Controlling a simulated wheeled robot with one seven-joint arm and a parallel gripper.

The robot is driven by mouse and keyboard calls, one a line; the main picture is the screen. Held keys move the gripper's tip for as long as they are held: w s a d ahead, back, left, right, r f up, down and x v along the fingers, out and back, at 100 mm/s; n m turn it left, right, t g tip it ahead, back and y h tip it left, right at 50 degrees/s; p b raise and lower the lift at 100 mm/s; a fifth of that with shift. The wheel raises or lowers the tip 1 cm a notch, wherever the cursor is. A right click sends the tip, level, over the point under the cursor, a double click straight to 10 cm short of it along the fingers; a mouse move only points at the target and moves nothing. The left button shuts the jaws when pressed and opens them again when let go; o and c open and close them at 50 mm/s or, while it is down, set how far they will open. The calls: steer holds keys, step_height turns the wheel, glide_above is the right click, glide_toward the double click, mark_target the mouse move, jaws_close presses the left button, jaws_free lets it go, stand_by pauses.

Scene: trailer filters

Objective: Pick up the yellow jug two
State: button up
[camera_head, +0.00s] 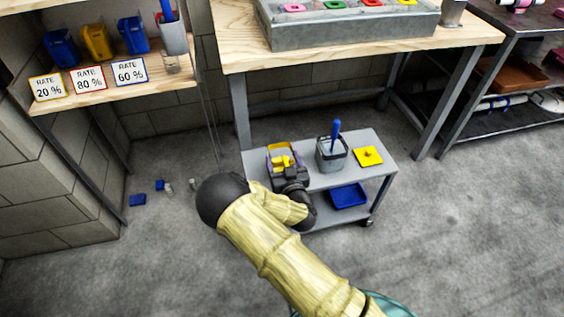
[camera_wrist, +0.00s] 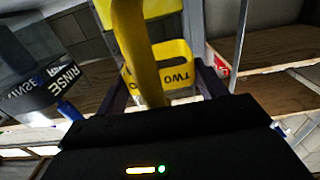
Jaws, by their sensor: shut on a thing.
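The yellow jug two (camera_wrist: 171,72) fills the upper middle of the wrist view, with its handle toward the camera and the word TWO on a label. In the head view the yellow jug (camera_head: 284,161) shows partly, at the left end of the grey cart (camera_head: 359,142). My gripper (camera_head: 287,168) is around it, shut on the jug. In the wrist view the dark fingers of my gripper (camera_wrist: 160,95) stand on both sides of the handle. My wrist hides the lower part of the jug in the head view, so I cannot tell whether it touches the cart top.
A grey bin (camera_head: 331,158) with a blue-handled tool and a yellow square piece (camera_head: 368,156) stand right of the jug. A blue tray (camera_head: 347,195) is on the lower shelf. A wooden workbench (camera_head: 350,50) stands behind. Small blue items (camera_head: 138,200) lie on the floor at left.

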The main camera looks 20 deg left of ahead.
steer(key=shift+r, duration=0.15)
steer(key=shift+r+p, duration=1.65)
steer(key=shift+r, duration=3.2)
